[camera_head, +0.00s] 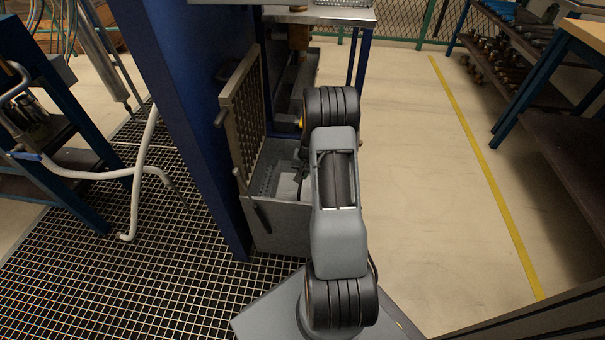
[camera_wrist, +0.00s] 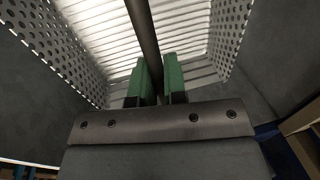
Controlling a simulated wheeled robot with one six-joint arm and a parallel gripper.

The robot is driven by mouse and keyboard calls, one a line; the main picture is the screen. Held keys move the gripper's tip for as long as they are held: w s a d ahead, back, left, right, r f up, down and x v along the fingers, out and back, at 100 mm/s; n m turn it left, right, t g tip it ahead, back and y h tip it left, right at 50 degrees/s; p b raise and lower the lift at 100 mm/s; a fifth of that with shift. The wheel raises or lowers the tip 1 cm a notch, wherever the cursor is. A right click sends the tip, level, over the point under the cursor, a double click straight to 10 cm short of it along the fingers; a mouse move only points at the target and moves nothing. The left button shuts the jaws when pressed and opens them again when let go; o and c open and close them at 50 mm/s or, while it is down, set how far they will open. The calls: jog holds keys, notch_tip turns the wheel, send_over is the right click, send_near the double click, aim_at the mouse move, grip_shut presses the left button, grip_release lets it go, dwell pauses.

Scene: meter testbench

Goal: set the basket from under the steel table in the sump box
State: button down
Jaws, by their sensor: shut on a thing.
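The basket has perforated metal walls (camera_wrist: 226,35) and a slatted floor in the wrist view. My gripper (camera_wrist: 159,78) has its green fingers shut on the basket's dark bar handle (camera_wrist: 143,25). In the head view my arm hides most of the gripper and basket. The grey sump box (camera_head: 282,228) stands open beside the blue post, with its grated lid (camera_head: 243,112) upright. A perforated grey part of the basket (camera_head: 267,181) shows inside the box opening. Whether it rests on the box's bottom cannot be told.
The steel table (camera_head: 325,15) stands behind, with blue legs. A blue post (camera_head: 200,110) rises close to the left of the box. Floor grating (camera_head: 120,270) and a white hose (camera_head: 140,180) lie at left. The floor at right is clear up to the shelves (camera_head: 570,150).

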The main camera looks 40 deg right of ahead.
jog(key=shift+f, duration=0.1)
jog(key=c, duration=1.2)
grip_release()
jog(key=shift+o, duration=0.2)
notch_tip(320, 180, up, 12)
jog(key=s+d+p, duration=0.1)
jog(key=p, duration=0.4)
jog(key=shift+s+d, duration=0.35)
